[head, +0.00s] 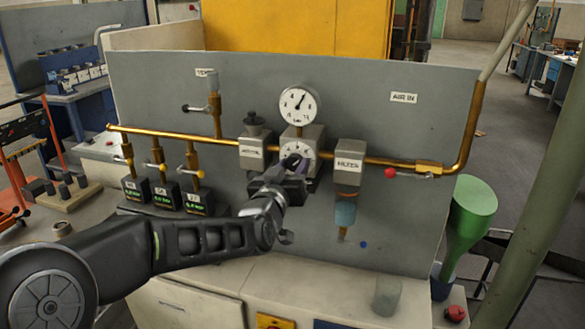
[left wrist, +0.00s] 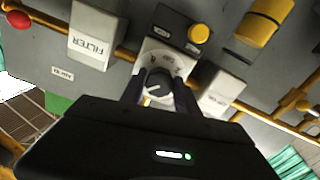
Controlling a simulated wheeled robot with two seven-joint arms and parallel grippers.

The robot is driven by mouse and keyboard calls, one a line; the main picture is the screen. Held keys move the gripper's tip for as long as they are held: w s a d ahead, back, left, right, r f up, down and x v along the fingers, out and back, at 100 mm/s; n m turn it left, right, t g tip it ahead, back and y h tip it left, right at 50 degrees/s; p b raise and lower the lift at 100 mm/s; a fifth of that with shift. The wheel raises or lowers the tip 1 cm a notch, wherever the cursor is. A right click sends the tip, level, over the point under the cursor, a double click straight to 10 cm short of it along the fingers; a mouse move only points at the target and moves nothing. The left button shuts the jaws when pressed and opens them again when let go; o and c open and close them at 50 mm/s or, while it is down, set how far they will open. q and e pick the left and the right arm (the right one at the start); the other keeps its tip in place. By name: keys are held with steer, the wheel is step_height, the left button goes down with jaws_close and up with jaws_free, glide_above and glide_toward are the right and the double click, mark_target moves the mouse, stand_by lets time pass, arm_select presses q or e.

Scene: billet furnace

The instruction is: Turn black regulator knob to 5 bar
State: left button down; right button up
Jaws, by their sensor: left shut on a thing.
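The black regulator knob (left wrist: 158,84) sits on the front of the grey regulator block, in front of a pale dial plate with marks (left wrist: 170,58). My left gripper (head: 290,168) reaches it from the front, and its two fingers are shut on either side of the knob. In the head view the fingers hide most of the knob. A white line shows on the knob in the left wrist view. The round white pressure gauge (head: 299,105) stands above the regulator; its dark needle points up and slightly right. Its numbers are too small to read surely. My right gripper is not in view.
A FILTER block (head: 349,156) with a bowl stands right of the regulator, and another labelled block (head: 252,152) stands left. A copper pipe (head: 390,162) runs across the grey panel (head: 420,120). A red-handled valve (head: 391,173) and yellow-handled valves (head: 160,168) flank them.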

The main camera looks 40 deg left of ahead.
arm_select(q)
steer(key=shift+f+n+b, duration=0.15)
steer(key=shift+n+b, duration=0.45)
steer(key=shift+b, duration=0.5)
steer(key=n+b, duration=0.3)
steer(key=b, duration=0.1)
steer(key=shift+n+b, duration=0.3)
steer(key=shift+n, duration=0.1)
steer(key=shift+n+b, duration=0.9)
steer(key=shift+n, duration=0.2)
steer(key=shift+r+n+b, duration=0.2)
steer(key=shift+n+b, duration=0.25)
steer(key=shift+n, duration=0.35)
steer(key=c, duration=0.9)
jaws_free()
